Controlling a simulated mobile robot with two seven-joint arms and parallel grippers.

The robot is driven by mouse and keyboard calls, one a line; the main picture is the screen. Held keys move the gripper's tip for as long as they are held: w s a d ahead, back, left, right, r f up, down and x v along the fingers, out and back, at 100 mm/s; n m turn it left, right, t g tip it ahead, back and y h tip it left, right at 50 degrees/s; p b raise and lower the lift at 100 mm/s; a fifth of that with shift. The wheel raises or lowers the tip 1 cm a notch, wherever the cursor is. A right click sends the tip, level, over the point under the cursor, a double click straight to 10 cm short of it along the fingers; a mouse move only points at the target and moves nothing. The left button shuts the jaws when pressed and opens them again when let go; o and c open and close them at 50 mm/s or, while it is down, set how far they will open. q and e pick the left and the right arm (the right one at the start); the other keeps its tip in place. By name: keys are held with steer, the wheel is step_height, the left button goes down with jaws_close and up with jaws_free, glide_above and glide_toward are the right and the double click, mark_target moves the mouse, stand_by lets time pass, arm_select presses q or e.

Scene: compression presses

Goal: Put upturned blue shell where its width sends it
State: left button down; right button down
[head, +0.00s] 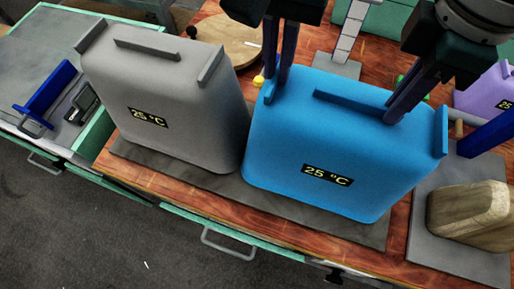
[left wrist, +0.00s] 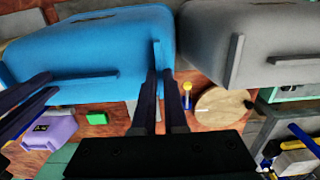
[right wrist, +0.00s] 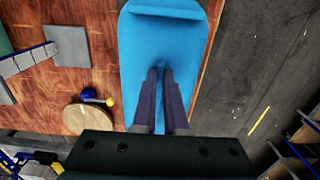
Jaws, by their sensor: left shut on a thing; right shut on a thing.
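The blue shell (head: 340,150) stands upright, ribs on top, with a "25 °C" label on its front. It is over a dark grey slab (head: 372,232); I cannot tell whether it touches. My left gripper (head: 271,92) is shut on the short rib at its left end, which also shows in the left wrist view (left wrist: 157,55). My right gripper (head: 396,116) is shut on the long middle rib, towards its right end. The shell fills the middle of the right wrist view (right wrist: 165,40). The shell's underside is hidden.
A grey shell (head: 170,110), also labelled "25 °C", stands close on the left. A stone-like block (head: 470,215) on a grey plate is at the right. A purple shell (head: 485,95) is behind. A round wooden board (head: 228,42) lies at the back, and a blue-handled device (head: 45,90) at the left.

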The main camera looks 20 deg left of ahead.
arm_select(q)
steer(key=c, duration=1.4)
jaws_free()
steer(key=shift+f, duration=0.5)
arm_select(e)
steer(key=c, duration=1.4)
jaws_free()
steer(key=shift+f, duration=0.5)
arm_select(q)
steer(key=shift+o, duration=0.6)
steer(key=shift+r, duration=0.2)
arm_select(e)
steer(key=shift+o, duration=0.6)
steer(key=shift+r, duration=0.15)
arm_select(q)
steer(key=o, duration=0.3)
arm_select(e)
steer(key=o, duration=0.3)
steer(key=shift+r, duration=0.35)
arm_select(q)
step_height(320, 180, up, 12)
arm_select(e)
step_height(320, 180, up, 12)
steer(key=shift+f, duration=0.25)
